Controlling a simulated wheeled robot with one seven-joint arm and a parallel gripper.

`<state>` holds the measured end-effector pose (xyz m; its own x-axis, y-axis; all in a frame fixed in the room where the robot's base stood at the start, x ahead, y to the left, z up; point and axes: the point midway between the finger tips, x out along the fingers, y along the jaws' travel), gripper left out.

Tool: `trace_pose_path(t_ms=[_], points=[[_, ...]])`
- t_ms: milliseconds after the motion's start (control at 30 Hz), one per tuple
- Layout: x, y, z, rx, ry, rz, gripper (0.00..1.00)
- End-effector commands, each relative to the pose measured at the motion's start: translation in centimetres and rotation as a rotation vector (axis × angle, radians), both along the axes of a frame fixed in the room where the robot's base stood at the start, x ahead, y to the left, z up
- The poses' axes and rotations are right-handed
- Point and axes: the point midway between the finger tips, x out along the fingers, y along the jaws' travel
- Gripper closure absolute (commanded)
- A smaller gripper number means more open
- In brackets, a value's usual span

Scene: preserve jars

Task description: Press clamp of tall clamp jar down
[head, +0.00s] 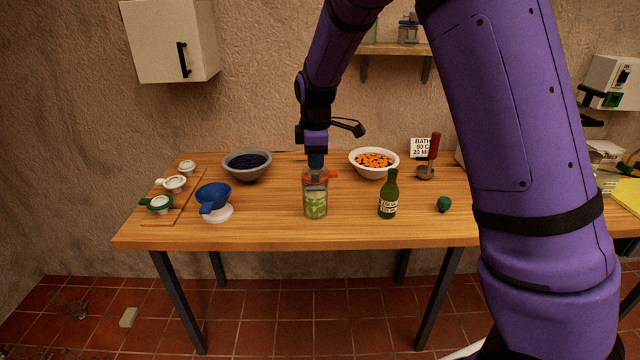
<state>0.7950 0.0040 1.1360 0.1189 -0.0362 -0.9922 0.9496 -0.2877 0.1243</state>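The tall clamp jar (316,203) stands upright near the middle of the wooden table. It is clear glass with pale green contents and an orange-red seal or clamp part (322,176) at its top. My gripper (316,162) points down directly over the jar's lid, at or very near it. Whether it touches the jar cannot be told. The fingers are small and dark here, and their opening cannot be made out. The gripper hides part of the lid, and the clamp's exact position is unclear.
A green bottle (388,196) stands right of the jar, with a green stopper (444,204) beyond. A blue funnel (213,196) is at left. A grey bowl (247,175) and a white bowl (359,171) stand behind. Several lids lie at far left. The front table strip is clear.

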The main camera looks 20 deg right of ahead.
Motion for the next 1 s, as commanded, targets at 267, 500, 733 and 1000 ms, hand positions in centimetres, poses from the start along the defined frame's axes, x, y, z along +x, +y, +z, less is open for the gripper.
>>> trace_pose_path(t_ms=[267,500,733,1000], points=[[0.5,-0.2,-5.1,-0.002,0.005,-0.001,0.75],[0.9,-0.3,-7.6,0.000,0.002,-0.002,0.75],[0.9,-0.3,-8.3,0.000,0.000,-0.001,0.75],[0.9,-0.3,-8.2,0.001,0.001,-0.002,0.98]])
